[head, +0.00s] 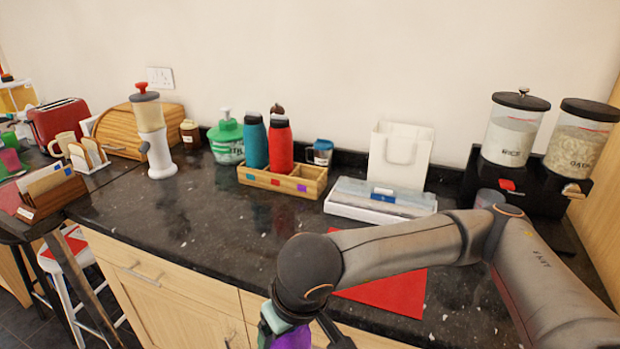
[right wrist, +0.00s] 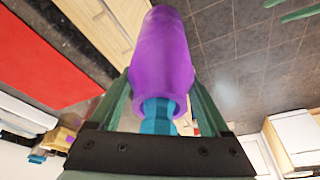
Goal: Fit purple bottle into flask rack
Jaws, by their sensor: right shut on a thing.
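The flask rack (head: 262,181) is a wooden box on the dark counter near the wall. A teal bottle (head: 255,145) stands in its left part and a red bottle (head: 280,147) in its middle. Its right part is empty, with a purple mark on the front. My right gripper (right wrist: 160,98) is shut on the teal neck of the purple bottle (right wrist: 162,50). The purple bottle also shows at the bottom edge of the head view (head: 293,339), in front of the counter and well short of the rack. My left gripper is not in view.
A red mat (head: 395,292) lies at the counter's front edge under my right arm. The counter in front of the rack is clear.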

